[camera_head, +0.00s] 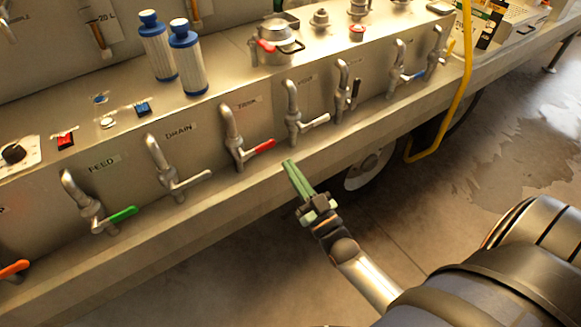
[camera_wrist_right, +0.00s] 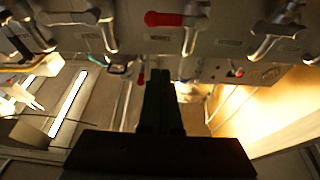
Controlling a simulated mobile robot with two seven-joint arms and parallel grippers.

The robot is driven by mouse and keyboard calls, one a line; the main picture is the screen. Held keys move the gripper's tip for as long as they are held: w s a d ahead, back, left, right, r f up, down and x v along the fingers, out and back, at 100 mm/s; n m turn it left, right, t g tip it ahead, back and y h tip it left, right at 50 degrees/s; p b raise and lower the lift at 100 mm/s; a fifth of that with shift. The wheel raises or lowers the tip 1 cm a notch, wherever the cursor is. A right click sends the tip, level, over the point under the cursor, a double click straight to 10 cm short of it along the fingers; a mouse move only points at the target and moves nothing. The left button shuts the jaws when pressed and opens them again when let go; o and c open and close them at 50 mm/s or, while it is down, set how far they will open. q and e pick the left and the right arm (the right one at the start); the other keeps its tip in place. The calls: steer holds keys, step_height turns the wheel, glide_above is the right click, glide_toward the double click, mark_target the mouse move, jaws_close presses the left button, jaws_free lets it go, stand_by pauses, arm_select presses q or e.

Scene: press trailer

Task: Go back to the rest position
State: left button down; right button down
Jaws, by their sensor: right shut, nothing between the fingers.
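My right gripper (camera_head: 289,163) has green fingers, which are shut with nothing between them. It is in front of the metal counter's front edge, below and to the right of the red-handled tap (camera_head: 262,146). In the right wrist view the dark fingers (camera_wrist_right: 161,75) lie together in the middle, with a red handle (camera_wrist_right: 163,19) above them. My left gripper is in neither view.
A row of taps lines the counter front, including a green-handled one (camera_head: 122,214) under FEED and a pale-handled one (camera_head: 192,181) under DRAIN. Two blue-capped filters (camera_head: 188,60) stand above. A yellow pipe (camera_head: 461,90) bends down at right. Open floor (camera_head: 420,200) lies in front.

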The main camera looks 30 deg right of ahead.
steer(key=s+a+f+n+g+y+p, duration=0.1)
steer(key=s+a+f+g+p, duration=0.3)
steer(key=s+g, duration=0.2)
steer(key=s+a+f+n+g+y+p, duration=0.1)
steer(key=s+a+f+g+p, duration=0.4)
steer(key=s, duration=0.5)
steer(key=shift+s+a+f+g, duration=0.15)
steer(key=shift+a+f+g, duration=0.05)
steer(key=shift+g, duration=0.7)
steer(key=shift+d, duration=0.1)
